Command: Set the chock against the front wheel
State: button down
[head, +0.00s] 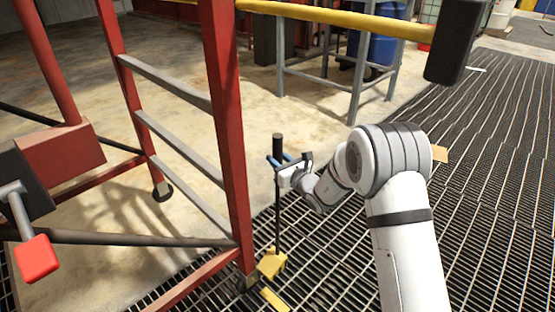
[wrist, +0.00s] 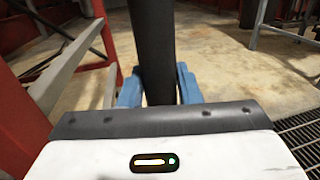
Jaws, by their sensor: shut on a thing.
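The chock (head: 272,264) is a yellow block at the lower end of a thin dark pole. My gripper (head: 279,160) has its blue fingers shut on the dark grip (head: 278,146) at the pole's top. The wrist view shows the grip (wrist: 152,50) upright between the fingers (wrist: 158,88). The front wheel (head: 246,284) is at the foot of the near red post, mostly hidden and dark. The chock is just right of it, at or near the grating. I cannot tell whether they touch.
A second yellow piece (head: 274,298) lies just below the chock. The red ladder-like frame (head: 226,130) stands close on the left, with another wheel (head: 162,190) farther back. A yellow rail (head: 340,20) crosses above. Open grating (head: 480,190) extends right.

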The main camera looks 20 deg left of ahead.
jog(key=shift+r, duration=0.3)
